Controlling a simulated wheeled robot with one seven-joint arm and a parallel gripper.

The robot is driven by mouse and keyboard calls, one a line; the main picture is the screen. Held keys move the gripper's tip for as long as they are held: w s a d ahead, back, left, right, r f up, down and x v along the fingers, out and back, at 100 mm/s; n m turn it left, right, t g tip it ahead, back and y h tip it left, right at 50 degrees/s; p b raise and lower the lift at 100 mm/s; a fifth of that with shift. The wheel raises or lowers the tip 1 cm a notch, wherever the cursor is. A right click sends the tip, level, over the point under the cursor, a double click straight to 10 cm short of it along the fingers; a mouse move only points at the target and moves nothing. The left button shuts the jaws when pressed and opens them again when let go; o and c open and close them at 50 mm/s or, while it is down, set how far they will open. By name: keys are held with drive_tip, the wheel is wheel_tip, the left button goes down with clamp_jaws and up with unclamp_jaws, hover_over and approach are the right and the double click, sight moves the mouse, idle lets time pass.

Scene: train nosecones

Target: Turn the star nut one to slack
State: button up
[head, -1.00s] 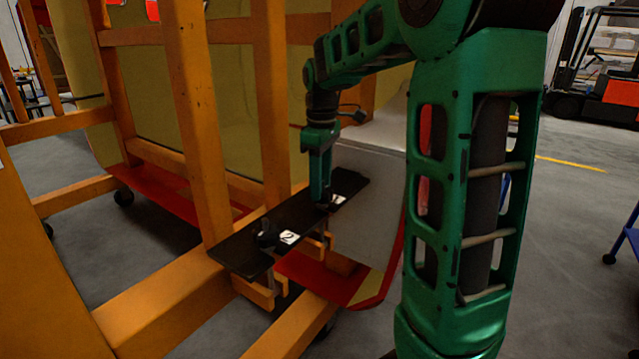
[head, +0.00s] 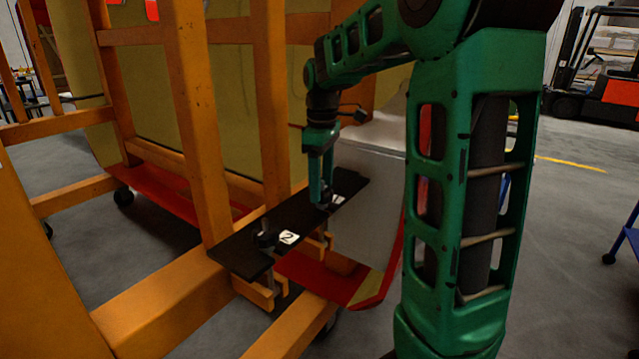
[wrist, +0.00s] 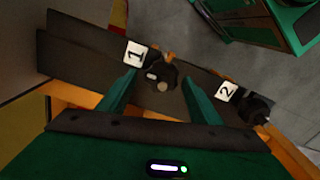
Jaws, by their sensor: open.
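Star nut one is a black knobbed nut (wrist: 162,76) on a dark plate (wrist: 85,55), beside a white label marked 1 (wrist: 134,54) in the wrist view. My gripper (wrist: 160,84) is open, with one finger on each side of this nut. I cannot tell whether the fingers touch it. In the head view my gripper (head: 321,198) points down at the far end of the dark plate (head: 240,250), and it mostly hides the nut there. A second black star nut (wrist: 256,108) sits by the label marked 2 (wrist: 226,91), outside the fingers.
Orange frame posts (head: 198,120) stand left of and behind the plate. A pale grey panel (head: 368,190) rises close on the right of my gripper. Grey floor (head: 570,200) is open at the right.

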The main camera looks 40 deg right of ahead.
wheel_tip(320, 180, up, 11)
drive_tip(key=shift+f, duration=0.1)
idle(0.4)
idle(0.4)
drive_tip(key=s+a+f+m, duration=0.1)
drive_tip(key=s+f+m, duration=0.5)
drive_tip(key=s, duration=0.8)
drive_tip(key=s+a+f+m, duration=0.1)
drive_tip(key=s+f+m, duration=0.6)
drive_tip(key=s+f, duration=0.5)
drive_tip(key=shift+s+a+f, duration=0.2)
drive_tip(key=shift+s, duration=0.9)
drive_tip(key=shift+w+f, duration=0.25)
drive_tip(key=shift+w, duration=0.4)
